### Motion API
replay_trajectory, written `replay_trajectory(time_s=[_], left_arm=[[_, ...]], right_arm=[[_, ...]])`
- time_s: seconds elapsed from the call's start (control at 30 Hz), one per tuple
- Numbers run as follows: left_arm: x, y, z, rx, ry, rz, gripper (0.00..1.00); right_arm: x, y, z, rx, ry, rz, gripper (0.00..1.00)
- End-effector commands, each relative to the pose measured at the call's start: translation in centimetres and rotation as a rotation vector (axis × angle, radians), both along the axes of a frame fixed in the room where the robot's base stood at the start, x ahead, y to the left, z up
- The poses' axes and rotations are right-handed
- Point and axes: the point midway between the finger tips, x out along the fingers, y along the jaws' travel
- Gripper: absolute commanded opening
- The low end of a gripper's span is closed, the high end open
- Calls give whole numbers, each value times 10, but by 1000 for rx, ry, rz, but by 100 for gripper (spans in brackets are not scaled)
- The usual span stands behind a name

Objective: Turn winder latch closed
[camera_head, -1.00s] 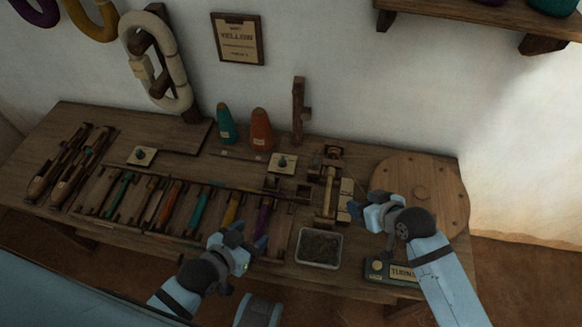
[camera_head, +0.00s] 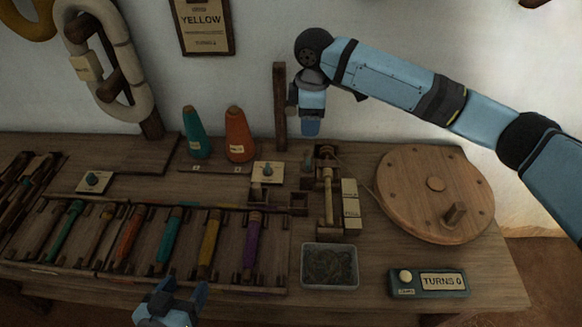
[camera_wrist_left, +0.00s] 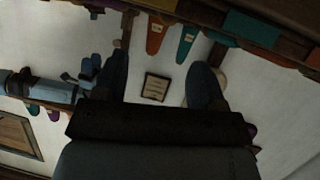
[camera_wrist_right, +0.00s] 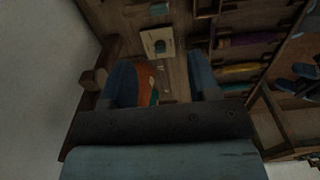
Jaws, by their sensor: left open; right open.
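The winder (camera_head: 328,200) is a wooden mechanism with a spindle, standing on the table left of a large round wooden wheel (camera_head: 420,180). I cannot clearly single out its latch at this size. My right gripper (camera_head: 311,130) points down, open and empty, above the table's back edge, beside the upright wooden post and behind the winder. In the right wrist view the open fingers (camera_wrist_right: 162,78) frame the orange cone (camera_wrist_right: 145,88) below. My left gripper (camera_head: 178,300) is open and empty at the front edge, well away from the winder. Its fingers (camera_wrist_left: 160,75) also show in the left wrist view.
The upright post (camera_head: 280,105) and orange cone (camera_head: 240,137) stand near my right gripper. A grey tray (camera_head: 330,284) and a TURNS 0 box (camera_head: 430,282) sit in front. Coloured bobbins (camera_head: 170,240) fill a rack at left. Bare tabletop lies between tray and wheel.

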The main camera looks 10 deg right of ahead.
Motion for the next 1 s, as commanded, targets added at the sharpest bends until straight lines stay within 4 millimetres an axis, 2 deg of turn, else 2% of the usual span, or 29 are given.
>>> replay_trajectory(time_s=[0.17, 0.5, 0.7, 0.83, 1.0], left_arm=[[3, -3, 5, -16, -30, -5, 64], [16, -21, 38, -110, -195, -32, 64], [19, -29, 58, -166, -282, -48, 64], [20, -32, 67, -188, -317, -55, 64], [20, -33, 72, -200, -337, -58, 64]], right_arm=[[1, -2, -13, -8, 5, 1, 55], [0, -2, -84, -6, 3, 0, 55], [0, -2, -118, -6, 1, 1, 55], [1, -2, -130, -6, 1, 0, 55], [1, -1, -136, -4, 0, 1, 55]])
